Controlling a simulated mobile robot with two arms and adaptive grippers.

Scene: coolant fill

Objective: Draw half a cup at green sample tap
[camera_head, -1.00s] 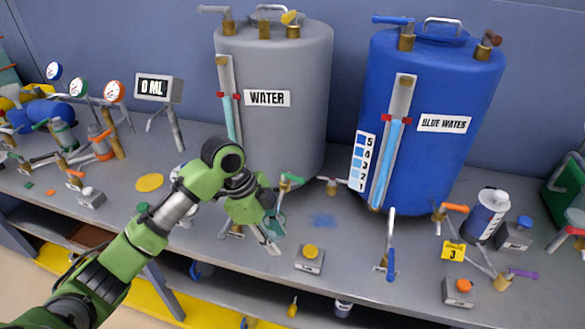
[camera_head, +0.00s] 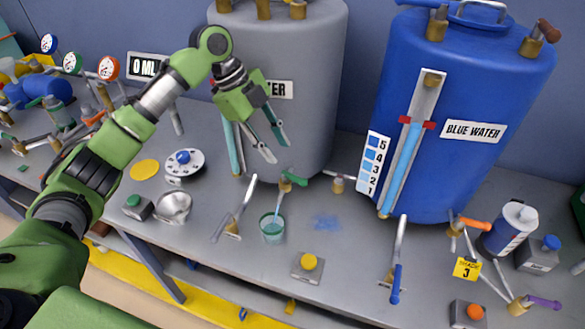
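The green sample tap (camera_head: 293,178) sits low on the front of the grey WATER tank (camera_head: 318,95). A small clear cup with a greenish tint (camera_head: 272,228) stands upright on the bench below it. A thin pale-blue stream (camera_head: 278,202) runs from the tap's spout down to the cup. The level inside the cup is too small to read. My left gripper (camera_head: 277,151) is up in front of the tank, above the tap and apart from both tap and cup. Its fingers are spread with nothing between them. My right gripper is out of view.
The blue BLUE WATER tank (camera_head: 450,90) with its level gauge stands at right. A lever (camera_head: 241,207) rises just left of the cup, and a blue-tipped lever (camera_head: 396,270) stands at right. A yellow-button box (camera_head: 308,266) sits in front. A metal bowl (camera_head: 174,207) is at left.

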